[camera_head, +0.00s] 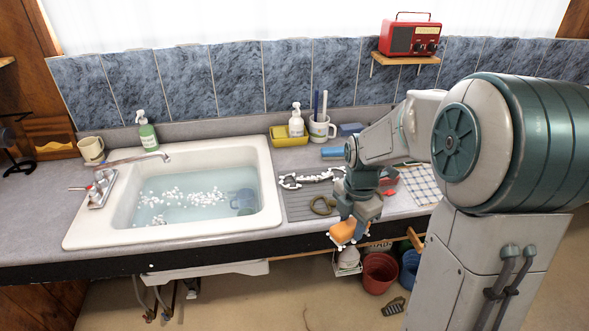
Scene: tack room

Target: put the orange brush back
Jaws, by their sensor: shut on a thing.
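My gripper (353,218) points down just in front of the counter's front edge, to the right of the sink. It is shut on the orange brush (343,232), whose orange block shows below the fingers with whitish spots along its lower side. The brush is clear of the counter top. How the fingers sit on it is partly hidden by the gripper itself.
A sink (74,237) with water and white foam is at left. The ribbed drainboard (296,208) holds a dark bit-like item. A mug (322,131), yellow caddy (280,137) and blue block (334,152) stand behind. Red (379,274) and blue buckets (410,268) are on the floor.

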